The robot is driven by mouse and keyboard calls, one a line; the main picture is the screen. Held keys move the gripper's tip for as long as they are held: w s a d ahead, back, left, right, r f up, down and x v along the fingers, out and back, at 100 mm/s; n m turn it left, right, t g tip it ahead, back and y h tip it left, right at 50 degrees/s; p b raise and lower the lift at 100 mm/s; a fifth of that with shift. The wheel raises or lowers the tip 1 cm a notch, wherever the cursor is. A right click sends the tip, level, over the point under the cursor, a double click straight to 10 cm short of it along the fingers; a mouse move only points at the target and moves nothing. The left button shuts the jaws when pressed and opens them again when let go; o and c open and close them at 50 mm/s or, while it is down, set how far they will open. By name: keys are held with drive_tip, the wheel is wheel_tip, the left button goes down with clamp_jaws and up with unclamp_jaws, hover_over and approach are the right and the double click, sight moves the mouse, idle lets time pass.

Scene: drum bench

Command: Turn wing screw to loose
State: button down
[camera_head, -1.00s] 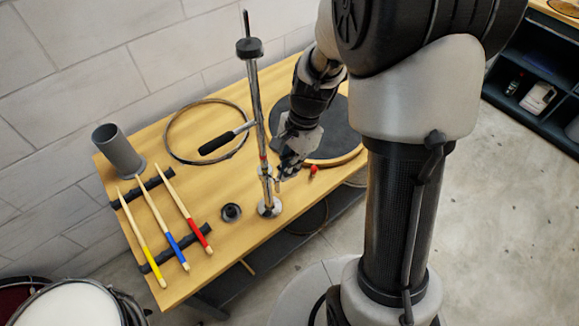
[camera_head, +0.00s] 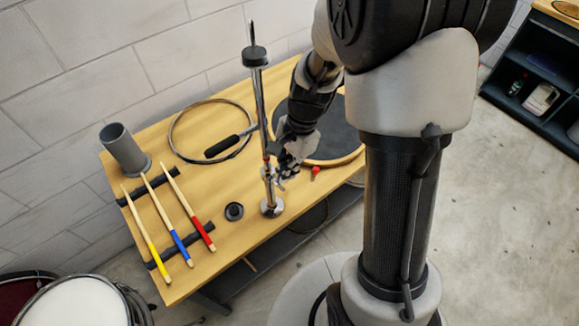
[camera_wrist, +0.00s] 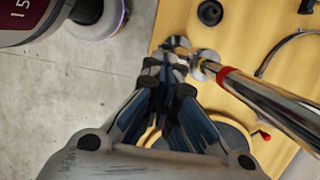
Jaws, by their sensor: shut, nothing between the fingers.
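A chrome stand (camera_head: 263,110) rises upright from a round base (camera_head: 271,207) near the table's front edge. A small silver wing screw (camera_head: 279,183) shows low on its side. In the wrist view a small silver piece that looks like the wing screw (camera_wrist: 178,44) lies just beyond my fingertips, beside the stand's tube (camera_wrist: 262,97). My gripper (camera_head: 284,171) is just right of the tube at the screw's height. In the wrist view my gripper (camera_wrist: 165,68) has its fingers together with nothing held. Whether the fingertips touch the screw I cannot tell.
A black ring (camera_head: 234,211), drumsticks (camera_head: 188,207) on rests, a grey cup (camera_head: 124,150) and a hoop (camera_head: 177,143) are to the left. A dark round pad (camera_head: 338,135) and a red-ended piece (camera_head: 315,171) are to the right.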

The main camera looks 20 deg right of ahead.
drive_tip(key=shift+s+a+r+p, duration=0.15)
drive_tip(key=shift+a+r+p, duration=0.05)
drive_tip(key=shift+a+p, duration=0.15)
drive_tip(key=shift+r, duration=0.1)
idle(0.5)
